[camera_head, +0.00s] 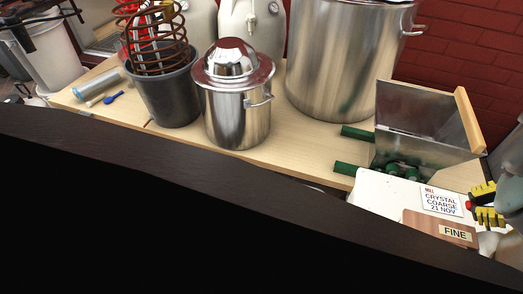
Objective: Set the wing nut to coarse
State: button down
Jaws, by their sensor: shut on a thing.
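My gripper (482,205) is at the right edge, with yellow-and-black fingers pointing left. It is shut on what seems to be the wing nut; a small red part (468,205) shows at the fingertips, and the fingers hide the rest. The grain mill (425,125) has an open metal hopper and green rollers or feet below it. A white card (441,200) beside the gripper reads "MILL CRYSTAL COARSE 21 NOV". A "FINE" label (455,233) sits on a brown plate in front of the card. I cannot tell the nut's setting.
A steel pot with a lid (237,110), a grey bucket (168,95) with a copper coil (155,40) and a large kettle (345,60) stand on the wooden table (290,140). A dark edge (200,170) crosses the foreground. Bare tabletop lies left of the mill.

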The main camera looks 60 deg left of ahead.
jog(key=shift+w+d+f+g+y+b, duration=0.15)
jog(key=shift+f+g+y+b, duration=0.3)
jog(key=shift+b, duration=2.35)
jog(key=shift+r+y+b, duration=0.2)
jog(key=shift+y+b, duration=0.05)
jog(key=shift+b, duration=0.2)
jog(key=shift+r+b, duration=0.2)
jog(key=shift+b, duration=0.45)
jog(key=shift+r+g, duration=0.25)
jog(key=c, duration=1.2)
grip_release()
jog(key=shift+r+p, duration=0.1)
jog(key=shift+p, duration=0.2)
